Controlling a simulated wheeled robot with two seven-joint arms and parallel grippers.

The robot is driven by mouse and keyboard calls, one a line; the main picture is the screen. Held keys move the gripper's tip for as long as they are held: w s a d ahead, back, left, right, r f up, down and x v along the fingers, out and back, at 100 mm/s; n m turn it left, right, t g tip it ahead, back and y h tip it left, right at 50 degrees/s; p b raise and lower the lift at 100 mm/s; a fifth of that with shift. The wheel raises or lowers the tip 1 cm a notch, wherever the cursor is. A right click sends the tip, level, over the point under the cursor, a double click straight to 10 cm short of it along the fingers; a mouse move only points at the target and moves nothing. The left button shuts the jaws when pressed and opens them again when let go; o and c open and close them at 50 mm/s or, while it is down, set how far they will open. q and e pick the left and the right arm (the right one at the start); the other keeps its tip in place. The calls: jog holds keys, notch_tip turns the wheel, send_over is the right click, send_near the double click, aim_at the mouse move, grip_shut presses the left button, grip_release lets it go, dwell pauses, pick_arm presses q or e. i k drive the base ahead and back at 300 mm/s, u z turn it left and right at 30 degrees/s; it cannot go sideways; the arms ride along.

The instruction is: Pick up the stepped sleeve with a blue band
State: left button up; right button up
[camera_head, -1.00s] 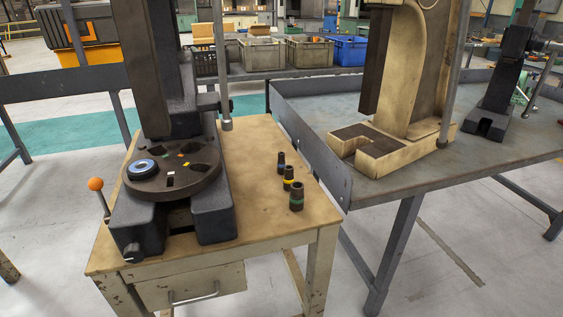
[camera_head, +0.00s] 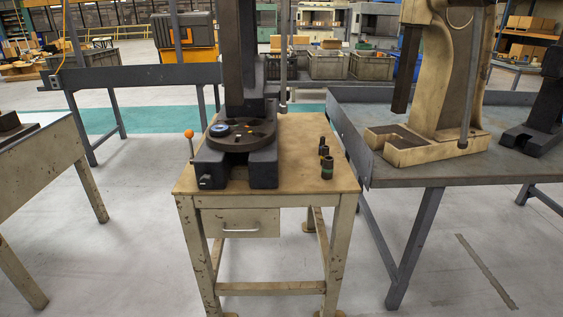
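Three dark stepped sleeves stand upright in a row near the right edge of the small worn table (camera_head: 300,183). The farthest sleeve (camera_head: 322,141) is small and partly hidden by the one in front; its band is hard to make out now but looked blue in the earlier frame. The middle sleeve (camera_head: 324,151) has a yellow band. The nearest sleeve (camera_head: 327,169) has a green band. Neither of my grippers is in view.
A dark arbor press (camera_head: 250,172) stands on the table's left, with a round plate (camera_head: 243,137), a blue-ringed part (camera_head: 219,130) and an orange-knobbed lever (camera_head: 189,134). A grey bench (camera_head: 460,172) with a cream press (camera_head: 436,120) adjoins the right. Floor in front is clear.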

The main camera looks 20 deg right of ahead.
aim_at(322, 139)
jog(key=z, duration=1.2)
jog(key=i, duration=0.75)
jog(key=u, duration=0.1)
